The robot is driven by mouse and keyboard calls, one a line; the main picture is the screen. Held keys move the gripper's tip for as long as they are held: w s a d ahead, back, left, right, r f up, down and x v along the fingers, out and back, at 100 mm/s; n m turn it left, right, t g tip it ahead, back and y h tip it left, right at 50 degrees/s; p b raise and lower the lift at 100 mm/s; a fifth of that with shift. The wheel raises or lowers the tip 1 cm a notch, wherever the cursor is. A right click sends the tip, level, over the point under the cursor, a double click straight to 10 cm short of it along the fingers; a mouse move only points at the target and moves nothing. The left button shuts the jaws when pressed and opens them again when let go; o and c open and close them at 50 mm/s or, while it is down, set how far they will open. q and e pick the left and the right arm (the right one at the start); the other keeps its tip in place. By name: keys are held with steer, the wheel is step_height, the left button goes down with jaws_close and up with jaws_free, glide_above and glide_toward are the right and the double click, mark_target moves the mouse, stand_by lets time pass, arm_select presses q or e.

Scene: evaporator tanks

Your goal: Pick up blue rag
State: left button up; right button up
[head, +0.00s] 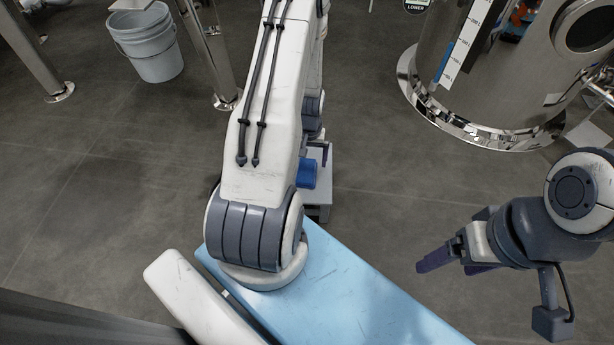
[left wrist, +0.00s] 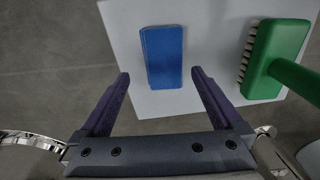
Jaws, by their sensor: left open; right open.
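The blue rag (left wrist: 162,57) is a blue rectangle lying on a light grey surface (left wrist: 210,70) in the left wrist view. In the head view the rag (head: 308,173) shows as a small blue patch on a small light cart (head: 321,192), partly hidden by my left arm. My left gripper (left wrist: 160,73) is open and empty, with its dark purple fingers apart on either side of the rag's near end. I cannot tell its height above the rag. My right gripper (head: 444,266) is open and empty at the right of the head view, away from the rag.
A green brush (left wrist: 275,60) with pale bristles lies right of the rag on the same surface. A shiny steel tank (head: 500,80) stands at the upper right. A grey bucket (head: 152,47) and steel legs stand at the upper left.

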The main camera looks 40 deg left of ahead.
mark_target(307, 171)
arm_select(q)
steer(key=f+b, duration=0.1)
steer(key=f, duration=0.1)
steer(key=f+b, duration=0.2)
steer(key=s+f+b, duration=0.1)
steer(key=shift+f, duration=0.4)
steer(key=shift+r, duration=0.1)
steer(key=c, duration=1.3)
steer(key=shift+r+p, duration=0.35)
steer(key=shift+r, duration=0.2)
step_height(307, 171, up, 4)
steer(key=p, duration=0.3)
steer(key=s+d+r+p, duration=0.3)
steer(key=d+r+p, duration=0.2)
steer(key=d, duration=0.6)
steer(key=shift+d+r, duration=0.2)
steer(key=shift+r, duration=0.25)
